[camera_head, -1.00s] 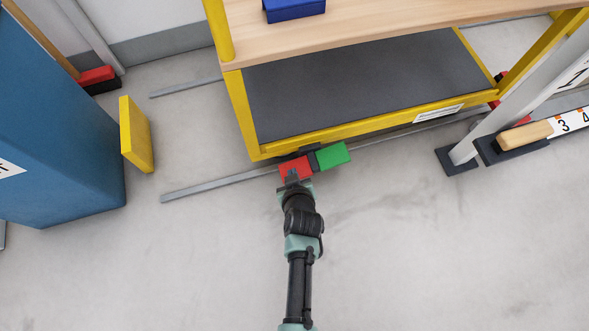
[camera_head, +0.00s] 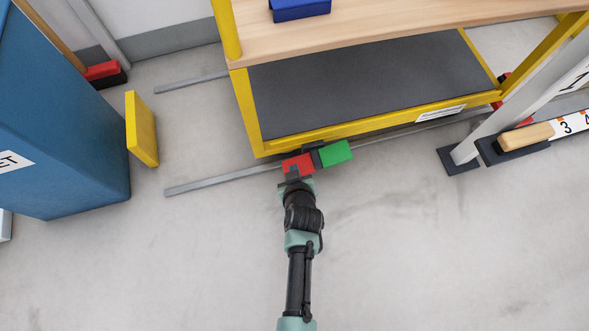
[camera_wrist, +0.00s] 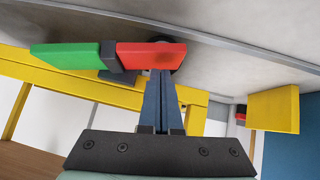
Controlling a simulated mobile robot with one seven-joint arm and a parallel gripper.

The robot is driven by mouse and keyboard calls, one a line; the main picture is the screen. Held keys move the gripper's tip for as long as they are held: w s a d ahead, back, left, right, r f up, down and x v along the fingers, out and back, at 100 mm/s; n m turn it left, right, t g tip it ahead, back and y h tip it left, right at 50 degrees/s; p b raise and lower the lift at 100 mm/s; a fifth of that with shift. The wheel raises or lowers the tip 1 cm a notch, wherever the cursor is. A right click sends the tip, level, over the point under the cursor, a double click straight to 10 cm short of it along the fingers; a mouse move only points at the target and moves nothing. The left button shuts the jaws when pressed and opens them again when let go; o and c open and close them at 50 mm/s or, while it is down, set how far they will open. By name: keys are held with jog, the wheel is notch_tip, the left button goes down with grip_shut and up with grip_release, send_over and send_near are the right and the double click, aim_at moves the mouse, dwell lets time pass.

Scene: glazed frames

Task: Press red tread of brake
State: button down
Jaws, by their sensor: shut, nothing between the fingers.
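The brake has a red tread (camera_head: 299,163) and a green tread (camera_head: 335,153) joined by a dark bracket, low at the front edge of the yellow cart (camera_head: 350,119). My gripper (camera_head: 293,176) is shut and empty, its fingertips at the red tread in the head view. In the wrist view the red tread (camera_wrist: 150,55) lies at the tips of my shut fingers (camera_wrist: 161,78), with the green tread (camera_wrist: 66,56) to its left. I cannot tell whether the fingertips touch the red tread. A dark wheel partly shows behind the red tread.
A grey rail (camera_head: 220,180) runs on the floor along the cart front. A blue cabinet (camera_head: 65,125) and a yellow panel (camera_head: 142,129) stand at left. A grey post foot (camera_head: 457,160) is at right. The floor in front is clear.

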jog(key=r, duration=0.1)
jog(key=r+p, duration=0.2)
jog(key=shift+a+r, duration=0.25)
jog(key=shift+a, duration=0.05)
jog(key=a+p+v, duration=0.1)
jog(key=p+v, duration=0.5)
jog(key=v, duration=0.3)
jog(key=shift+s+d+p, duration=0.3)
jog(key=shift+s+p, duration=0.05)
jog(key=shift+s, duration=0.1)
